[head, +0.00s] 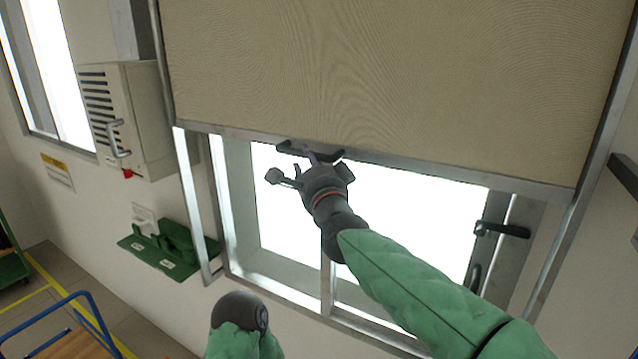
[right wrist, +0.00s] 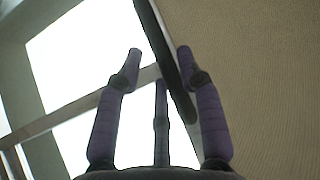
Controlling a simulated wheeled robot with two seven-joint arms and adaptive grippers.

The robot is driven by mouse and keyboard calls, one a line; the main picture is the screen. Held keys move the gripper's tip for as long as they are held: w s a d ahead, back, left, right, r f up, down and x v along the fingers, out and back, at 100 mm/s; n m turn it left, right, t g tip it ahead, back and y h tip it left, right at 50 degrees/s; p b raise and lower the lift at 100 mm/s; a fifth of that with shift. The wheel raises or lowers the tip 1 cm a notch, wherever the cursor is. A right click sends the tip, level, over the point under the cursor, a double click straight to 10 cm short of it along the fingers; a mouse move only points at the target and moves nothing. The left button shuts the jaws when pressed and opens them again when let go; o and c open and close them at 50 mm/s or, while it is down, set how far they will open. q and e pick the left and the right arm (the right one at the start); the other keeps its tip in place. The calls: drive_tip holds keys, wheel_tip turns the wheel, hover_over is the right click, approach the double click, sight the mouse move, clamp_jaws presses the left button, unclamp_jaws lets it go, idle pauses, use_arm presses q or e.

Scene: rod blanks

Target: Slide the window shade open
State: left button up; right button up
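The beige window shade (head: 390,70) covers the upper part of the window (head: 290,220), and bright glass shows below it. A dark handle (head: 292,148) sits on the shade's grey bottom rail (head: 450,170). My right gripper (head: 311,168) is at this handle, its fingers spread. In the right wrist view, the dark handle bar (right wrist: 168,60) runs between the spread fingertips (right wrist: 160,52), close to the right one. I cannot tell whether any finger touches it.
A louvred wall box (head: 135,120) and a green wall bracket (head: 172,248) are left of the window. A dark window latch (head: 503,230) is at the lower right. A blue-railed cart (head: 75,335) stands at the lower left. Metal side rails flank the shade.

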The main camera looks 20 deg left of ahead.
drive_tip(key=v, duration=0.9)
idle(0.3)
drive_tip(key=w+d+f+n+g+h+b, duration=0.1)
drive_tip(key=w+d+f+b, duration=0.15)
drive_tip(key=f, duration=0.55)
drive_tip(key=w+d+f+h+b, duration=0.1)
drive_tip(key=w+f, duration=0.2)
drive_tip(key=f, duration=0.6)
drive_tip(key=w+d+f+n+g+h+b, duration=0.1)
drive_tip(key=w+d+f+h, duration=0.1)
drive_tip(key=f, duration=0.6)
drive_tip(key=d+f+n+g+h+b, duration=0.1)
drive_tip(key=d+f+g+h+b, duration=0.3)
drive_tip(key=f, duration=1.1)
drive_tip(key=d+f+y+b, duration=0.15)
drive_tip(key=d+f, duration=0.55)
drive_tip(key=f, duration=0.9)
drive_tip(key=s+d+f+n+g+h+b, duration=0.1)
drive_tip(key=s+d+f+g+b, duration=0.3)
drive_tip(key=f, duration=0.8)
drive_tip(key=s+d+f+n+h+b, duration=0.1)
drive_tip(key=s+d+f+b, duration=0.1)
drive_tip(key=s+d+f, duration=0.7)
drive_tip(key=s+d+f+n+g+b, duration=0.1)
drive_tip(key=s+f+g+b, duration=0.4)
drive_tip(key=s+f, duration=1.2)
drive_tip(key=shift+s+d+f, duration=0.3)
drive_tip(key=shift+s+d, duration=0.05)
drive_tip(key=shift+s, duration=0.05)
drive_tip(key=shift+y, duration=0.25)
